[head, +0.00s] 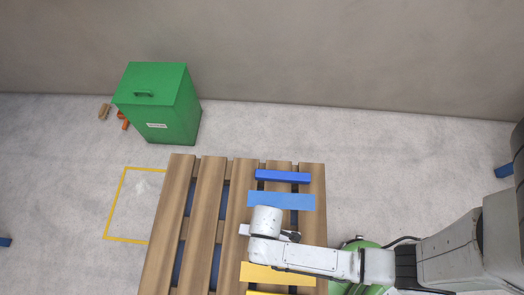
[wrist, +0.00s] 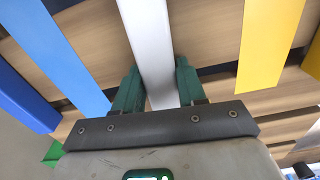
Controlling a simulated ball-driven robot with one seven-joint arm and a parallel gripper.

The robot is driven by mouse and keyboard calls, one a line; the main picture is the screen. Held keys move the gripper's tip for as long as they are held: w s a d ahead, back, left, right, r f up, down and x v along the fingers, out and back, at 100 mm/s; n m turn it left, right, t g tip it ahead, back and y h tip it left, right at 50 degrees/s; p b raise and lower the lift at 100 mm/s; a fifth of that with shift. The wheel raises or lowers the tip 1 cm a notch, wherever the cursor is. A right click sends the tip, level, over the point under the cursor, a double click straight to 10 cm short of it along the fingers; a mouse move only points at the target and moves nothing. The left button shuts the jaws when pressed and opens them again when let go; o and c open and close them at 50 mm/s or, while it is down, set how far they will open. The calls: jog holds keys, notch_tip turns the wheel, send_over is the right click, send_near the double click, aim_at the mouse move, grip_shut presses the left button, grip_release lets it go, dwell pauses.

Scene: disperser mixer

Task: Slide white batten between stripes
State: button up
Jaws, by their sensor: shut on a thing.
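The white batten (wrist: 150,45) runs between the two green fingers of my gripper (wrist: 157,82) in the wrist view. My gripper is shut on it. In the head view only a short end of the white batten (head: 244,230) shows left of my wrist; the rest is hidden under my arm. The light blue stripe (head: 281,200) lies above it in the head view, and the yellow stripe (head: 277,274) below it. In the wrist view the light blue stripe (wrist: 65,60) is left of the batten and the yellow stripe (wrist: 268,45) is right, with bare wood on both sides.
The wooden slatted pallet (head: 208,215) carries these pieces. A dark blue batten (head: 283,176) lies beyond the light blue stripe. A second yellow piece (head: 263,293) shows at the bottom edge. A green bin (head: 160,105) stands at the back left, near a yellow floor outline (head: 112,205).

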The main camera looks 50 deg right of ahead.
jog(key=shift+s+d+p, duration=0.3)
jog(key=shift+s+d, duration=0.2)
jog(key=shift+s, duration=0.25)
jog(key=shift+s+d+p, duration=0.3)
jog(key=shift+s+d, duration=0.15)
jog(key=shift+s, duration=0.3)
jog(key=o, duration=1.2)
notch_tip(320, 180, up, 11)
jog(key=shift+p, duration=0.4)
